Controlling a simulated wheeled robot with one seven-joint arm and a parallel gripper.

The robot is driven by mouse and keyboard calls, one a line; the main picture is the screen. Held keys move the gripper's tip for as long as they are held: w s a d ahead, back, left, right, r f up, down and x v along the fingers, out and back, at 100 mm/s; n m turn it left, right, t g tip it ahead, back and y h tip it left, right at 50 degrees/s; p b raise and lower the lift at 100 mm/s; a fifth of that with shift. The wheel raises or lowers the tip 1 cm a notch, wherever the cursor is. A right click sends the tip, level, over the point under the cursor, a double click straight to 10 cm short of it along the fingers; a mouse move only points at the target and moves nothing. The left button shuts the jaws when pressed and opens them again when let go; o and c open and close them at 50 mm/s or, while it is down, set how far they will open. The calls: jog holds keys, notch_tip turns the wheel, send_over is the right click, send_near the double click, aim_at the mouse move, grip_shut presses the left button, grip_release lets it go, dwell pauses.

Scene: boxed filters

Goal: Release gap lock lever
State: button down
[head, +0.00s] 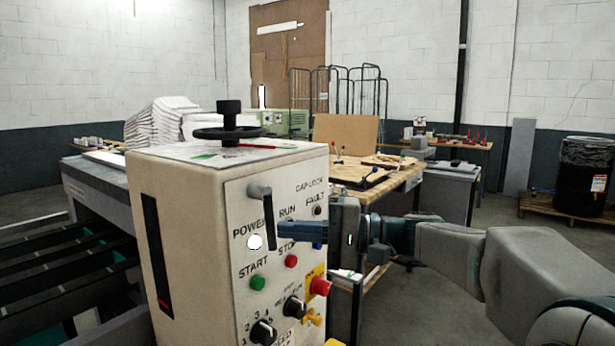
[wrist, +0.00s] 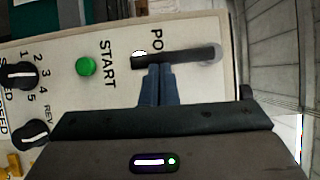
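The gap lock lever (head: 268,218) is a dark grey handle on the front panel of a beige control box (head: 180,240). It hangs down from its pivot below the GAP LOCK label, tilted slightly. In the wrist view the lever (wrist: 180,56) lies across the panel, its pivot at the right. My gripper (head: 280,230) comes in from the right, beside the lever's lower part. In the wrist view the blue fingers (wrist: 160,68) are together with nothing visible between them, their tips at the lever's side. I cannot tell whether they touch it.
Below the lever are a white lamp (head: 255,242), a green START button (head: 258,283), a red button (head: 291,261), a red emergency knob (head: 320,286) and black dials (head: 263,332). A black handwheel (head: 228,132) tops the box. A wooden workbench (head: 380,180) stands behind my arm.

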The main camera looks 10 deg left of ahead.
jog(key=w+d, duration=0.3)
jog(key=d, duration=0.9)
jog(key=shift+w+d+r, duration=0.15)
jog(key=shift+w+d, duration=0.1)
jog(key=shift+d, duration=0.1)
jog(key=s+d+f+m+t+h+p, duration=0.1)
jog(key=s+f+m+h+p, duration=0.2)
jog(key=s+f+h, duration=0.75)
jog(key=s+d+f+n+t+h+p, duration=0.2)
jog(key=s+d+f+h, duration=0.5)
jog(key=d, duration=0.5)
notch_tip(320, 180, down, 3)
jog(key=shift+s+t+h+p, duration=0.4)
jog(key=shift+s+p, duration=0.3)
jog(key=shift+s, duration=0.45)
